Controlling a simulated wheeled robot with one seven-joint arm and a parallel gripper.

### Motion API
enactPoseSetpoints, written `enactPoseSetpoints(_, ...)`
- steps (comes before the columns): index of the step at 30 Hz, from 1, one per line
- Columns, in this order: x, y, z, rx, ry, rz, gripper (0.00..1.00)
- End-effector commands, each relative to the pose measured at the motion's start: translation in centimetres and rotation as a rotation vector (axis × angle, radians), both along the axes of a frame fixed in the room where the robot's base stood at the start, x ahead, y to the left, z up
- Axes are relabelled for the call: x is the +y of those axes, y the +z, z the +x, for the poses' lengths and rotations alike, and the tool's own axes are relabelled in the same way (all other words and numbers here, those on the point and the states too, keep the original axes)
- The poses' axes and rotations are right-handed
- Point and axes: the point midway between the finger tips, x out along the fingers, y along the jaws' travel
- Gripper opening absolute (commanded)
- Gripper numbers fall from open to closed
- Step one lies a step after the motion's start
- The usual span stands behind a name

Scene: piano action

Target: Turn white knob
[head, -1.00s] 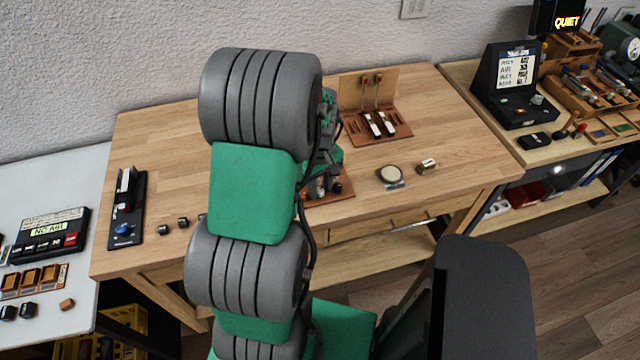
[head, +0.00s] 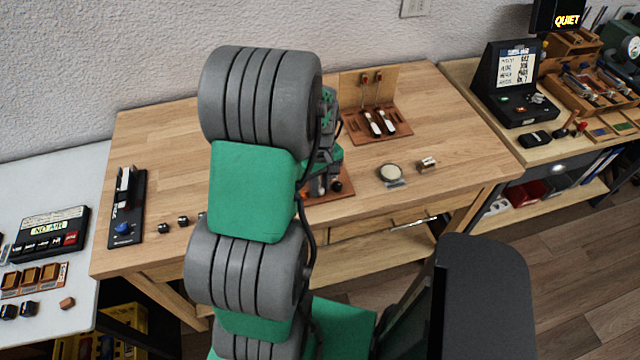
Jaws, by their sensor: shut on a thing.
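My gripper (head: 318,188) shows only in part, low behind my own arm, over a small brown board (head: 335,194) at the front middle of the wooden table. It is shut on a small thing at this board. My fingers and arm hide most of that thing; by its place I take it for the white knob, but its colour and turn angle cannot be made out. A small dark reddish knob (head: 337,186) shows on the board just right of my gripper.
Behind stands a wooden panel with two levers (head: 376,122). A round cream-topped piece (head: 390,172) and a small block (head: 427,164) lie to the right. A black device with a blue knob (head: 124,228) is at left. Free tabletop lies between them.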

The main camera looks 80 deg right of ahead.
Motion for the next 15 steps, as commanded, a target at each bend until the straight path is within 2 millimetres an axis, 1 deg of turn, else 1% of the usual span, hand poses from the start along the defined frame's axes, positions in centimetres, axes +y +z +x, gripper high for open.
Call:
enactPoseSetpoints(8,-0.02,-0.04,0.05,-0.001,-0.093,-0.001,0.00)
enactPoseSetpoints(15,0.00,-0.05,0.05,-0.001,-0.274,0.000,0.00)
